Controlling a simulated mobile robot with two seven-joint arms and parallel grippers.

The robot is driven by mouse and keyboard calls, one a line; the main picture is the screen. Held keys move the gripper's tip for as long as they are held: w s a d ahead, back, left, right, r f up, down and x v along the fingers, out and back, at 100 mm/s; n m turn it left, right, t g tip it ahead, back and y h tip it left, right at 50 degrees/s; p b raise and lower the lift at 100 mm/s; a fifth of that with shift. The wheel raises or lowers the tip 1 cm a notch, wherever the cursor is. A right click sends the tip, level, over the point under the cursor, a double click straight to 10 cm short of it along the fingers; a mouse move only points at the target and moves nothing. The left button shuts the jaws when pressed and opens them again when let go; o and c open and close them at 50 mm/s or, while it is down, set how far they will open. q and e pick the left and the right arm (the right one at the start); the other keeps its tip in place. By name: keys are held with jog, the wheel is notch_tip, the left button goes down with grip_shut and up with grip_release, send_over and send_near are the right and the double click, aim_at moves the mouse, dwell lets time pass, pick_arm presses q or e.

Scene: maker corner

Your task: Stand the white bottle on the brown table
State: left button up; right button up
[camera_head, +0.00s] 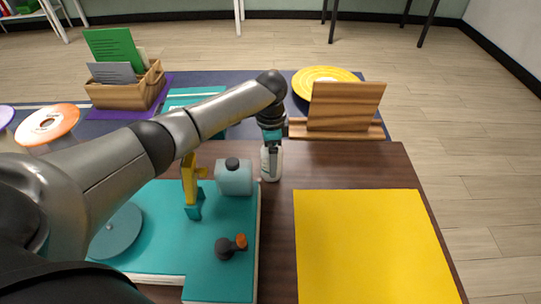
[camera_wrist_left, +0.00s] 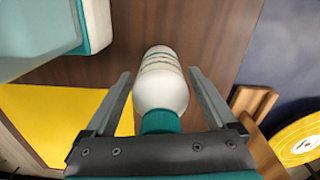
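The white bottle (camera_head: 271,167) is upright at the brown table (camera_head: 330,165), just right of the teal platform; its base looks to be at the table surface, though contact is hard to tell. In the left wrist view the bottle (camera_wrist_left: 162,85) has a teal cap (camera_wrist_left: 160,122) and faint bands, and sits between the fingers. My left gripper (camera_wrist_left: 161,73) is open around it, with a thin gap showing on each side. In the head view the left gripper (camera_head: 271,147) comes down from above and hides the bottle's top. My right gripper is out of view.
The teal platform (camera_head: 160,245) carries a pale blue jug (camera_head: 234,178), a yellow-and-teal tool (camera_head: 192,185) and a dark orange-tipped piece (camera_head: 231,246). A yellow mat (camera_head: 370,245) lies to the right. A wooden stand (camera_head: 343,108) and yellow disc (camera_head: 318,78) are behind.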

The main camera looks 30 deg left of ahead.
pick_arm(q)
jog(key=shift+o, duration=0.3)
jog(key=shift+r, duration=0.1)
notch_tip(320, 180, up, 12)
jog(key=p, duration=0.3)
